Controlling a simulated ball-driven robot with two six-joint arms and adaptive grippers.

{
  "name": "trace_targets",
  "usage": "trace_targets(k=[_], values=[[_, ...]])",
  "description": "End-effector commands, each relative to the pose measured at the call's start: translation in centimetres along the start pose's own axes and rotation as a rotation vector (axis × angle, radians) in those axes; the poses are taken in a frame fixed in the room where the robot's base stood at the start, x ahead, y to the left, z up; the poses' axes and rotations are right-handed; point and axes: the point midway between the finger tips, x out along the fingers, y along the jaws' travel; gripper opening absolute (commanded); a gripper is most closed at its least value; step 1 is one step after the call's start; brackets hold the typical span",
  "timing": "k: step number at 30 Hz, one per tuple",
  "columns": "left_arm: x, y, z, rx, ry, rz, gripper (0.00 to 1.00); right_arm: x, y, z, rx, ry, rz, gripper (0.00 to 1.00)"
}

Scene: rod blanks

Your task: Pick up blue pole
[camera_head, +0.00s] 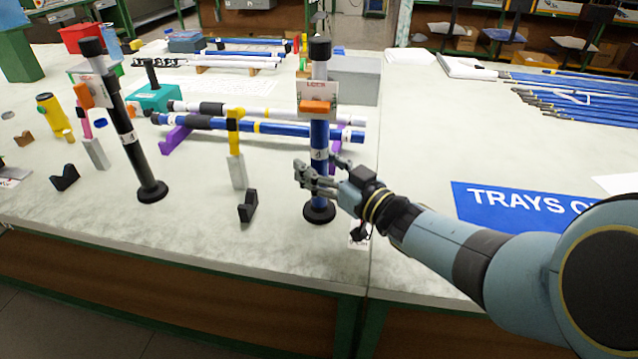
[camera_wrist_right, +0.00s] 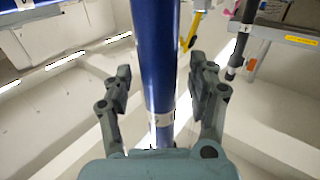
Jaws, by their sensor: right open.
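The blue pole (camera_head: 319,135) stands upright on a round black base (camera_head: 319,212) near the table's front edge. It has a black cap, a silver upper part and a white label with an orange clip. My right gripper (camera_head: 322,172) is at the pole's lower half, coming in from the right. In the right wrist view the blue pole (camera_wrist_right: 155,60) runs between the two open fingers of my right gripper (camera_wrist_right: 160,90). Gaps show on both sides of it. My left gripper is in neither view.
A black pole (camera_head: 125,130) stands upright to the left. Between them are a yellow-topped upright (camera_head: 236,150) and a small black holder (camera_head: 248,206). Blue and white rods lie on purple supports (camera_head: 175,140) behind. A blue sign (camera_head: 520,203) lies at right, near my right arm.

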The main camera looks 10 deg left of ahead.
Motion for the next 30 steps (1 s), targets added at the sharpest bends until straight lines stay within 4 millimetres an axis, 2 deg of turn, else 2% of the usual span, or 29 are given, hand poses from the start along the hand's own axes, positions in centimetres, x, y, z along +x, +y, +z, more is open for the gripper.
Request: trace_targets(k=[6,19,30], values=[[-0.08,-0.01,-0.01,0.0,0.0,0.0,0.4,0.03,0.02,-0.11,0.0,0.0,0.0,0.57],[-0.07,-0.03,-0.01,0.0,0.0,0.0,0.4,0.0,0.03,-0.08,0.0,0.0,0.001,0.01],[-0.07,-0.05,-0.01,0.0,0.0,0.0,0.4,0.03,0.06,-0.16,-0.001,0.001,0.0,0.0]])
